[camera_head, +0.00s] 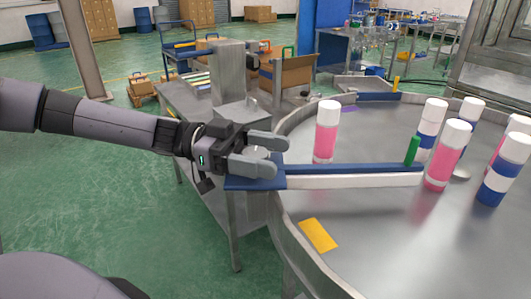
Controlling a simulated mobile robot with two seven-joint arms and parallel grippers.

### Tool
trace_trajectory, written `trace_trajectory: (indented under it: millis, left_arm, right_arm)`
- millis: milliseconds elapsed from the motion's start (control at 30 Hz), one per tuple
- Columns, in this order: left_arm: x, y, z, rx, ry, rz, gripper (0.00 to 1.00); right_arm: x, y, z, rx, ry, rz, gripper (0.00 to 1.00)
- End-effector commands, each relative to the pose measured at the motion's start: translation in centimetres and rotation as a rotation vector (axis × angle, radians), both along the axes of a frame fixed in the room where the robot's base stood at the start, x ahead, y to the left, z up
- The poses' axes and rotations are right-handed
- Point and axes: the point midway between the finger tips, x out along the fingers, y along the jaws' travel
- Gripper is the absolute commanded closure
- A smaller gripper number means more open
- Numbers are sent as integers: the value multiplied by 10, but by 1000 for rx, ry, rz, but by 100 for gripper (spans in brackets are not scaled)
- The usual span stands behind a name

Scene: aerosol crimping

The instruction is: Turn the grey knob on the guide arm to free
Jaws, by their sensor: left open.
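The guide arm (350,176) is a blue and white bar. It reaches from the left rim across the round metal table, with a small green upright piece (412,151) near its right end. My left gripper (272,155) is open above the guide arm's left end, its two grey fingers pointing right. A small pale grey piece, which looks like the knob (258,151), shows between the fingers. The fingers partly hide it, so I cannot tell its setting or whether they touch it. My right gripper is out of view.
A pink can with a white cap (326,132) stands behind the guide arm. Several pink and blue-white cans stand at the right of the round table (385,240). A yellow plate (318,235) lies at its near left. A metal bench (195,108) stands behind my left arm.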

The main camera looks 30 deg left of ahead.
Motion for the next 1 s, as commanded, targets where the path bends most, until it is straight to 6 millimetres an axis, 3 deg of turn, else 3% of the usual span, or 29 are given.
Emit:
trace_trajectory:
  millis: [67, 233, 633, 1000]
  left_arm:
    - [0, 0, 0, 0, 0, 0, 29]
    - [0, 0, 0, 0, 0, 0, 80]
    - [0, 1, 0, -3, -2, 53, 80]
    - [3, 2, 0, -7, -4, 268, 80]
  right_arm:
    - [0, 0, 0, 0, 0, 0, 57]
    - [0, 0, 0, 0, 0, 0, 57]
    - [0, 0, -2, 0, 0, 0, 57]
    - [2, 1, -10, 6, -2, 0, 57]
